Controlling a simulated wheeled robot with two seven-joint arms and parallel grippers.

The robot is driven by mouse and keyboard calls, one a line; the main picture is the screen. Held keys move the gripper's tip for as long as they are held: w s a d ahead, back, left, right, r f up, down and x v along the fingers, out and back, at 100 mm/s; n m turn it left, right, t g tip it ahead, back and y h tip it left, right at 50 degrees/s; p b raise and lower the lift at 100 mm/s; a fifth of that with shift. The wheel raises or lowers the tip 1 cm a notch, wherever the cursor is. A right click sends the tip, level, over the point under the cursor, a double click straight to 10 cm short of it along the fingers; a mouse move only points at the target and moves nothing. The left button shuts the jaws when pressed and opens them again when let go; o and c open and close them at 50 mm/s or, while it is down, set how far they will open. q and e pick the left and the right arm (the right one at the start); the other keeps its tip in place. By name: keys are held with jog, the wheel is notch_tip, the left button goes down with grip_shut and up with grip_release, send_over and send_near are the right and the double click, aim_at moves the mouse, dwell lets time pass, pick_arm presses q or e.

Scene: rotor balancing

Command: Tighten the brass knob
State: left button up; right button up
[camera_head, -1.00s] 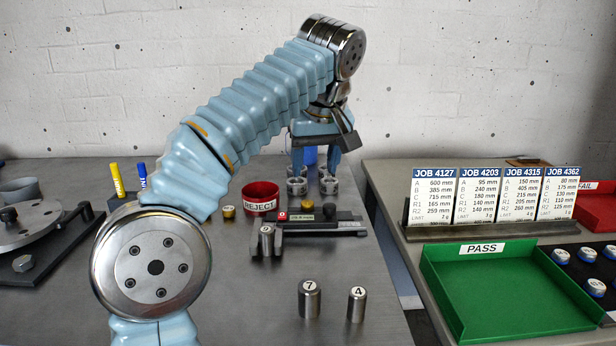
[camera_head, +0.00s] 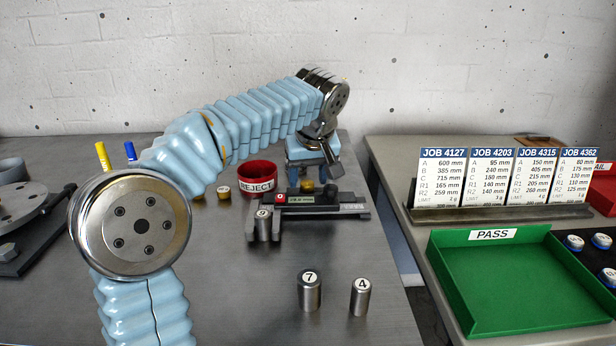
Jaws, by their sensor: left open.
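The brass knob (camera_head: 307,186) sits on top of the dark measuring gauge (camera_head: 350,207), between its small display and a black knob (camera_head: 330,193). My left gripper (camera_head: 313,178) comes down from above and behind, fingers pointing down and open. One finger shows on each side of the brass knob in the picture. I see no finger touching it, but the exact depth gap cannot be told. My right gripper is out of view.
A red REJECT bowl (camera_head: 257,176) and small brass pieces (camera_head: 223,192) stand left of the gauge. A numbered steel cylinder (camera_head: 263,226) is at its jaws. Cylinders 7 (camera_head: 309,292) and 4 (camera_head: 360,297) stand in front. A green PASS tray (camera_head: 455,290) is right.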

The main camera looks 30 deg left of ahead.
pick_arm(q)
jog(key=shift+w+a+f, duration=0.1)
jog(key=shift+f, duration=0.3)
jog(key=shift+c, duration=0.5)
jog(key=c, duration=1)
jog(key=shift+o, duration=0.2)
jog(key=shift+m, duration=0.3)
jog(key=m, duration=0.2)
jog(key=m+t+h, duration=0.1)
jog(key=m, duration=0.1)
jog(key=m+h, duration=0.1)
jog(key=m, duration=0.1)
jog(key=shift+a, duration=0.25)
jog(key=m+h, duration=0.1)
jog(key=m, duration=0.2)
jog(key=shift+m+h, duration=0.4)
jog(key=shift+a+m+h, duration=0.15)
jog(key=shift+m+h, duration=0.45)
jog(key=shift+m, duration=1.2)
